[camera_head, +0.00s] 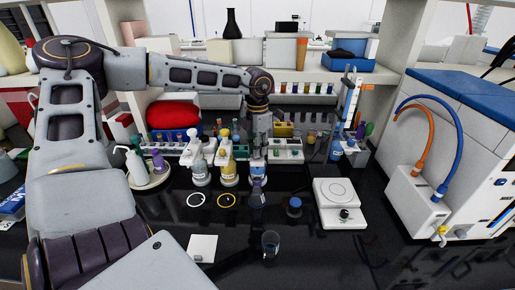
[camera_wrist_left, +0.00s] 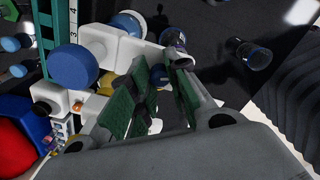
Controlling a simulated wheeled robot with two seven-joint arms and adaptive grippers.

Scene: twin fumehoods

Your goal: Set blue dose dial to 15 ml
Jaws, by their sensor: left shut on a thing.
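My left gripper (camera_head: 258,158) reaches down from above at the blue-labelled dispenser bottle (camera_head: 257,172), the rightmost of the bottles in a row. In the left wrist view its green-padded fingers (camera_wrist_left: 155,102) are closed in at the dispenser head, around the blue dose dial; the pads hide most of the grip, and the dial's scale cannot be read. A large blue round cap (camera_wrist_left: 73,67) on a white body shows left of the fingers. A bottle with a yellow label (camera_head: 229,174) and a pale one (camera_head: 200,174) stand to the left. My right gripper is not in view.
A clear beaker (camera_head: 270,244) and a dark blue-topped jar (camera_head: 295,207) stand on the black counter in front. A white balance (camera_head: 341,204) is at right, a pump bottle (camera_head: 136,167) at left. The front right counter is clear.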

